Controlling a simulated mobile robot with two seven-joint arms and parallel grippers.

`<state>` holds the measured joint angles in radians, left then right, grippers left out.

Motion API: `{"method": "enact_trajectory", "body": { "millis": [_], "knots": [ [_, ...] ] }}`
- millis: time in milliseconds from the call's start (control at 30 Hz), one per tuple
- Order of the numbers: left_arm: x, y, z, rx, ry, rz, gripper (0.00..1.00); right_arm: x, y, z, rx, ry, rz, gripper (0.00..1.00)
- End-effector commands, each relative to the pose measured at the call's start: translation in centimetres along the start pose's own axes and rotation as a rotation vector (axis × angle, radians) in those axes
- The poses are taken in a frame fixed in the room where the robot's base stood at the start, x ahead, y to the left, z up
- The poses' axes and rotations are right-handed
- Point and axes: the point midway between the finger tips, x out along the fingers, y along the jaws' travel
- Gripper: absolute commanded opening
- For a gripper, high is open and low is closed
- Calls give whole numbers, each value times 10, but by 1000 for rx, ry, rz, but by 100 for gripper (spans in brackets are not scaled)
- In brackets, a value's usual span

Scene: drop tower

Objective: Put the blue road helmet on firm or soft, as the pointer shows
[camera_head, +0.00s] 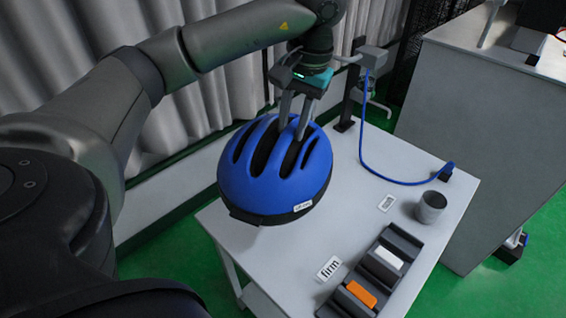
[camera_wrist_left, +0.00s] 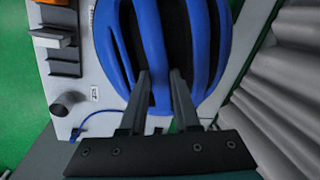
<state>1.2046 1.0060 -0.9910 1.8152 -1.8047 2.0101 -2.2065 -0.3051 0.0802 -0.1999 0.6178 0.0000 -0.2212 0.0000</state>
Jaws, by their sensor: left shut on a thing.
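The blue road helmet (camera_head: 262,178) is at the left part of the white table in the head view, dome up, with dark vents and a dark lower rim. My left gripper (camera_head: 292,132) comes from above and is shut on the helmet's top, fingers in the vents. The wrist view shows its fingers (camera_wrist_left: 162,76) against the blue shell (camera_wrist_left: 203,45). I cannot tell whether the helmet touches the table. A "firm" card (camera_head: 328,268) lies at the front; a second small card (camera_head: 387,202) is hard to read. I cannot make out a pointer. My right gripper is not in view.
A dark slotted tray (camera_head: 345,303) holds an orange block (camera_head: 361,293) and a white block (camera_head: 387,257). A grey cup (camera_head: 430,206) stands near the table's right edge. A post with a grey box (camera_head: 371,56) and blue cable (camera_head: 375,172) is behind. The middle of the table (camera_head: 350,215) is clear.

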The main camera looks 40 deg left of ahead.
Motion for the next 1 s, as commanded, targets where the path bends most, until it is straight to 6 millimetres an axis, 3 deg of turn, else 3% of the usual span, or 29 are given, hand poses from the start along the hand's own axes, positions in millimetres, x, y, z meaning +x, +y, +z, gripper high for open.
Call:
{"method": "enact_trajectory", "body": {
  "millis": [33, 300, 500, 633, 867, 1000],
  "knots": [
    [15, 3, 1, 2, -4, 0, 0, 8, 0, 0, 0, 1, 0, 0],
    [72, 13, 1, 0, -6, 1, 0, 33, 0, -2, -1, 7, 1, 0],
    [117, 20, 1, -3, -6, -1, 0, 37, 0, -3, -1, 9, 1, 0],
    [136, 23, 1, -3, -4, -1, 0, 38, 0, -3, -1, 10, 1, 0],
    [151, 26, 1, -3, -3, 0, 0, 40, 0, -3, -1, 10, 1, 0],
    [172, 29, 1, -3, -5, 0, 0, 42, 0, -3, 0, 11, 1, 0]
  ]
}}
